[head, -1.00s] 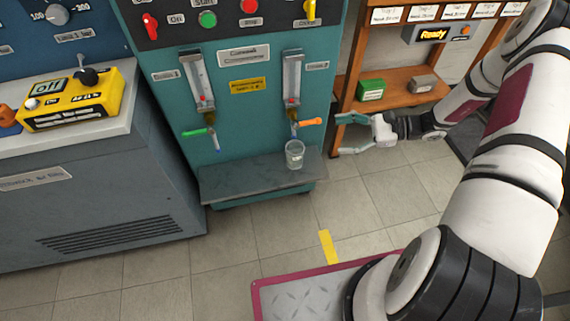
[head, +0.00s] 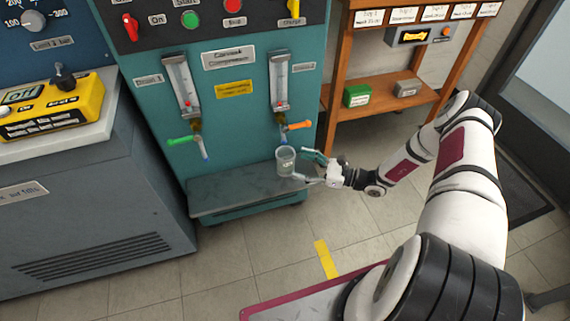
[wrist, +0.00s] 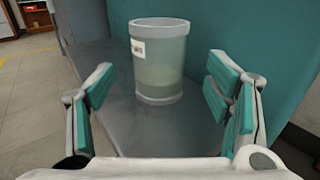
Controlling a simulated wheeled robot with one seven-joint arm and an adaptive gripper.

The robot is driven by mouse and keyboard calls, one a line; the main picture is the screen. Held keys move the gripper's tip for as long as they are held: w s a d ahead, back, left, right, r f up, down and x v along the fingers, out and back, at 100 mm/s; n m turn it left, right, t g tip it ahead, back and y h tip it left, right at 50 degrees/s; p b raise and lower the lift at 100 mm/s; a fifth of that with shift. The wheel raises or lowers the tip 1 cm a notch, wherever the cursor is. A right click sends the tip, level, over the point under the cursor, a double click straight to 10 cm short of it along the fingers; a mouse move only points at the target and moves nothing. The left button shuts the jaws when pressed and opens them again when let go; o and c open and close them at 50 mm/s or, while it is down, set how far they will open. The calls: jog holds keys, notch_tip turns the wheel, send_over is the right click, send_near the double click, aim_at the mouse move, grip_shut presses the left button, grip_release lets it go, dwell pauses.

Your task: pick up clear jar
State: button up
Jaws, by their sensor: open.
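The clear jar (head: 286,161) stands upright on the right part of the grey shelf (head: 225,192) at the front of the teal machine, below the orange-handled tap. In the wrist view the jar (wrist: 158,62) has a small white label at its upper left and looks empty or nearly so. My gripper (head: 308,167) is just to the right of the jar in the head view. In the wrist view my gripper (wrist: 165,100) is open, with its teal-padded fingers spread to either side and the jar ahead, centred between them. The fingers do not visibly touch the jar.
The orange-handled tap (head: 294,126) hangs above the jar, and a green-handled tap (head: 183,141) is to its left. The teal machine's front (head: 235,130) rises behind the jar. A wooden shelf unit (head: 379,115) with a green box (head: 357,95) stands to the right.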

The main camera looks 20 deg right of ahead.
aim_at(284, 158)
jog(key=shift+b+x, duration=0.75)
jog(key=shift+x, duration=2.5)
jog(key=c, duration=1.4)
jog(key=shift+r+p, duration=0.3)
jog(key=shift+r, duration=0.15)
jog(key=p+v, duration=0.1)
jog(key=v, duration=0.5)
jog(key=p+v, duration=0.1)
jog(key=v, duration=1.1)
jog(key=shift+r+p, duration=0.3)
jog(key=shift+p, duration=0.1)
jog(key=shift+a, duration=0.1)
